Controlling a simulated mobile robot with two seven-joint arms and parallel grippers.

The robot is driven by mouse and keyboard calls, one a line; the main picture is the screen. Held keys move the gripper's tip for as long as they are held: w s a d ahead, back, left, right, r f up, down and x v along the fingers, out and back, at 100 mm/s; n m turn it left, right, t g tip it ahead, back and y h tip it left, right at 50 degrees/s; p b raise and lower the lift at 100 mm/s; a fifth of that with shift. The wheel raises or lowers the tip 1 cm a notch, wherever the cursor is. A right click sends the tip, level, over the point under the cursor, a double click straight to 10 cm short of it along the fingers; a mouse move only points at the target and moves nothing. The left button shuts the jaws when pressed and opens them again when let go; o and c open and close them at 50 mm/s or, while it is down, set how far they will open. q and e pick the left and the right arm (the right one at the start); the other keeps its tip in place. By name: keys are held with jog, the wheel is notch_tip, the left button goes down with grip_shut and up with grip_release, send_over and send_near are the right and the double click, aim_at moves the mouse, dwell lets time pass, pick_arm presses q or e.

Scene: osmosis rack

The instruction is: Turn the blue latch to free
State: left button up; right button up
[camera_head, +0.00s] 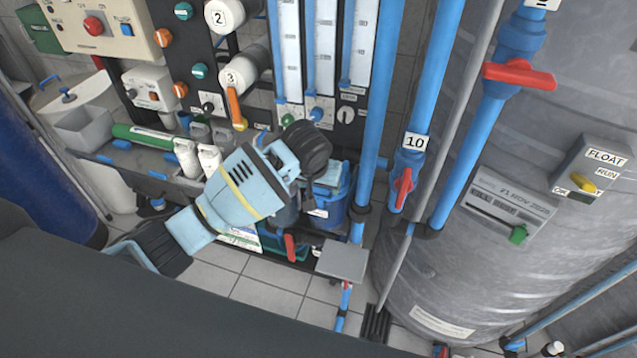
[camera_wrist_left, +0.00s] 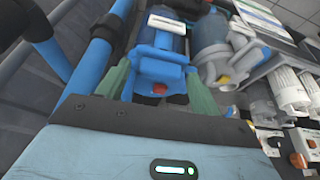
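My left gripper (camera_head: 284,160) reaches in from the left in the head view, in front of the lower equipment beside the blue pipes. In the left wrist view, its two greenish fingers (camera_wrist_left: 158,78) stand apart, one on each side of a blue fitting (camera_wrist_left: 157,67) with a small red part at its front. This may be the blue latch; I cannot tell for sure, nor whether the fingers touch it. In the head view my gripper hides that spot. A blue container (camera_head: 333,207) shows just behind the gripper. My right gripper is not in view.
A vertical blue pipe (camera_head: 380,95) stands right of my gripper. Another pipe carries a red valve handle (camera_head: 403,188) by a "10" tag. A large grey tank (camera_head: 480,270) fills the right side. White bottles (camera_head: 187,158) stand left of my gripper. Tiled floor shows below.

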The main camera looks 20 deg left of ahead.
pick_arm(q)
jog(key=shift+r, duration=0.1)
jog(key=v, duration=0.7)
jog(key=shift+s+r, duration=0.2)
jog(key=shift+r, duration=0.05)
jog(key=shift+f, duration=0.1)
dwell(0.3)
jog(key=s+d+f+t+h, duration=0.1)
jog(key=s+f+h, duration=0.1)
jog(key=s+f, duration=0.5)
jog(key=s+d+f+t+h, duration=0.1)
jog(key=s+f, duration=0.1)
jog(key=f, duration=0.9)
jog(key=s+a+f+t, duration=0.1)
jog(key=s+a+f, duration=0.1)
jog(key=s, duration=0.5)
jog(key=s+a+f+m+t, duration=0.1)
jog(key=s+a+f, duration=0.1)
jog(key=s, duration=0.4)
jog(key=s+a+f+m+t+y, duration=0.1)
jog(key=s+a+f, duration=0.2)
jog(key=s, duration=0.4)
jog(key=shift+s+f, duration=0.3)
jog(key=shift+f, duration=0.35)
